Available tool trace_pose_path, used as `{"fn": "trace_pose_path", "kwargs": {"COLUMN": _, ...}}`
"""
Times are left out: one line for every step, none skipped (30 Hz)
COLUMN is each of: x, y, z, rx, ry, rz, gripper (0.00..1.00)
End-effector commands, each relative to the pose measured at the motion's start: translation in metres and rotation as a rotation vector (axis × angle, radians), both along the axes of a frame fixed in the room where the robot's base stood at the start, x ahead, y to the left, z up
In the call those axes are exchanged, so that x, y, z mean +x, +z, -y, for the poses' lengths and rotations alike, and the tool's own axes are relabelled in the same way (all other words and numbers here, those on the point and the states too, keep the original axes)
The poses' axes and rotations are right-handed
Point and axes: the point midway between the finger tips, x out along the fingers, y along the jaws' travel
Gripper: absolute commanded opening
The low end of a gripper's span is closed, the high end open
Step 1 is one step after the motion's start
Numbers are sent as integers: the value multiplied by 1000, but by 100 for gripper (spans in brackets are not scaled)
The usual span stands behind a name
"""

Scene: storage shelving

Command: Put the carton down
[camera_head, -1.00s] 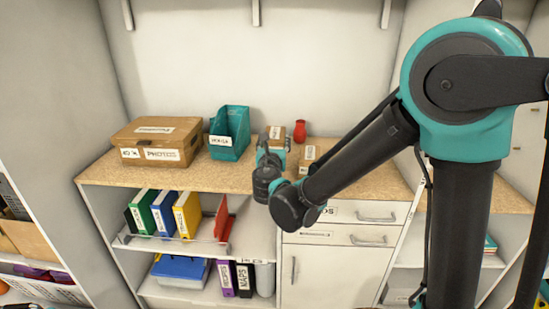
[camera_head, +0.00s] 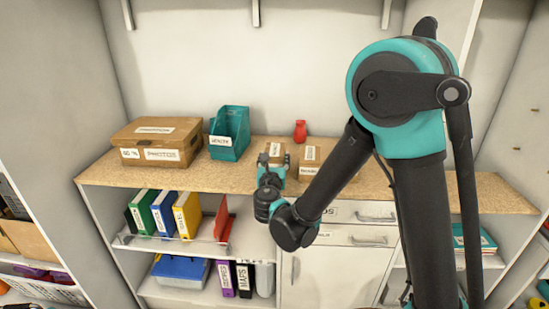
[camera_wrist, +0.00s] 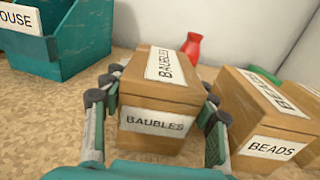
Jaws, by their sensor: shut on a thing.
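The carton (camera_wrist: 160,100), a small brown box labelled BAUBLES, is between the two fingers of my gripper (camera_wrist: 158,128) in the wrist view. The gripper is shut on its sides. In the head view the carton (camera_head: 274,150) shows small at the far end of my arm, over the wooden countertop (camera_head: 210,182). It looks upright and at or just above the counter; I cannot tell whether its underside touches, as its lower front is partly hidden by the gripper.
A similar box labelled BEADS (camera_wrist: 270,115) stands close on the right. A red vase (camera_wrist: 192,46) is behind. A teal file holder (camera_wrist: 70,40) stands on the left, and a large PHOTOS box (camera_head: 158,142) farther left. Bare counter lies between the holder and the carton.

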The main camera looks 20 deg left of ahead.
Motion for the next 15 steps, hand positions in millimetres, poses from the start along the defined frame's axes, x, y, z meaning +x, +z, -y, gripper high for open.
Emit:
{"fn": "trace_pose_path", "kwargs": {"x": 0, "y": -1, "z": 0, "rx": 0, "ry": 0, "rz": 0, "gripper": 59}}
{"fn": "trace_pose_path", "kwargs": {"x": 0, "y": -1, "z": 0, "rx": 0, "ry": 0, "rz": 0, "gripper": 63}}
{"fn": "trace_pose_path", "kwargs": {"x": 0, "y": -1, "z": 0, "rx": 0, "ry": 0, "rz": 0, "gripper": 68}}
{"fn": "trace_pose_path", "kwargs": {"x": 0, "y": -1, "z": 0, "rx": 0, "ry": 0, "rz": 0, "gripper": 71}}
{"fn": "trace_pose_path", "kwargs": {"x": 0, "y": -1, "z": 0, "rx": 0, "ry": 0, "rz": 0, "gripper": 75}}
{"fn": "trace_pose_path", "kwargs": {"x": 0, "y": -1, "z": 0, "rx": 0, "ry": 0, "rz": 0, "gripper": 79}}
{"fn": "trace_pose_path", "kwargs": {"x": 0, "y": -1, "z": 0, "rx": 0, "ry": 0, "rz": 0, "gripper": 79}}
{"fn": "trace_pose_path", "kwargs": {"x": 0, "y": -1, "z": 0, "rx": 0, "ry": 0, "rz": 0, "gripper": 79}}
{"fn": "trace_pose_path", "kwargs": {"x": 0, "y": -1, "z": 0, "rx": 0, "ry": 0, "rz": 0, "gripper": 79}}
{"fn": "trace_pose_path", "kwargs": {"x": 0, "y": -1, "z": 0, "rx": 0, "ry": 0, "rz": 0, "gripper": 79}}
{"fn": "trace_pose_path", "kwargs": {"x": 0, "y": -1, "z": 0, "rx": 0, "ry": 0, "rz": 0, "gripper": 79}}
{"fn": "trace_pose_path", "kwargs": {"x": 0, "y": -1, "z": 0, "rx": 0, "ry": 0, "rz": 0, "gripper": 79}}
{"fn": "trace_pose_path", "kwargs": {"x": 0, "y": -1, "z": 0, "rx": 0, "ry": 0, "rz": 0, "gripper": 79}}
{"fn": "trace_pose_path", "kwargs": {"x": 0, "y": 0, "z": 0, "rx": 0, "ry": 0, "rz": 0, "gripper": 79}}
{"fn": "trace_pose_path", "kwargs": {"x": 0, "y": 0, "z": 0, "rx": 0, "ry": 0, "rz": 0, "gripper": 79}}
